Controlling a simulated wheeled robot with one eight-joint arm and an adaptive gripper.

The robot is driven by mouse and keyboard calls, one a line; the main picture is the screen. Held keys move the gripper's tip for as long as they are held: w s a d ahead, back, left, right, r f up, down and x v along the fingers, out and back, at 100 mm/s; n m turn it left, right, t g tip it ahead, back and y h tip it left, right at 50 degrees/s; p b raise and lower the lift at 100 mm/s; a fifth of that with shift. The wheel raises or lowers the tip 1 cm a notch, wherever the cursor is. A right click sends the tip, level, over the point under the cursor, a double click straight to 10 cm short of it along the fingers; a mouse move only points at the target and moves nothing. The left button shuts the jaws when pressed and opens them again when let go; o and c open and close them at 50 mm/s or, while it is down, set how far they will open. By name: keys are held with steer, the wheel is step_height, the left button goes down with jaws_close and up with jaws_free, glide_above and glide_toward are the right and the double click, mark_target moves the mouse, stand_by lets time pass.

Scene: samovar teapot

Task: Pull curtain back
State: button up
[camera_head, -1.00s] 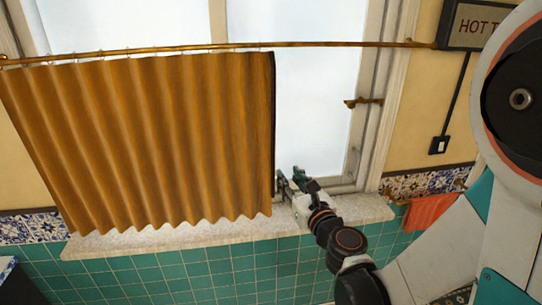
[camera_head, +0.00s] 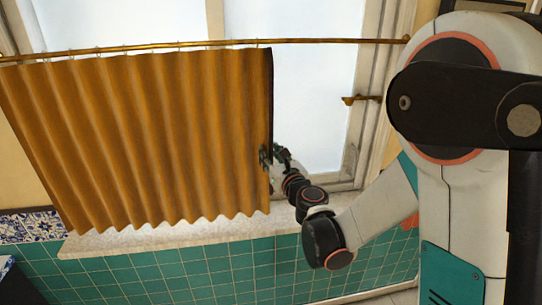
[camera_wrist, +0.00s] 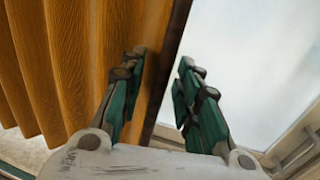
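An orange-brown pleated curtain (camera_head: 140,135) hangs from a brass rod (camera_head: 330,41) across the left and middle of the window. Its dark right edge (camera_head: 271,95) hangs straight down. My gripper (camera_head: 270,157) is at the lower part of that edge. In the wrist view, my gripper (camera_wrist: 163,60) is open, its two green fingers apart. The left finger overlaps the curtain (camera_wrist: 85,55); the right finger shows against the bright pane. The curtain's edge runs between them in this view. I cannot tell whether either finger touches the cloth.
The window pane (camera_head: 315,100) right of the curtain is uncovered. A brass window latch (camera_head: 360,99) sits on the right frame. A pale stone sill (camera_head: 160,235) lies below the curtain, above green tiles (camera_head: 200,265). My arm covers the right side of the head view.

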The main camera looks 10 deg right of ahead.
jaws_close()
steer(key=shift+a, duration=0.1)
steer(key=s+a+b, duration=0.1)
steer(key=a+b, duration=0.2)
steer(key=a, duration=2.8)
steer(key=shift+b, duration=0.4)
steer(key=shift+s, duration=0.1)
jaws_free()
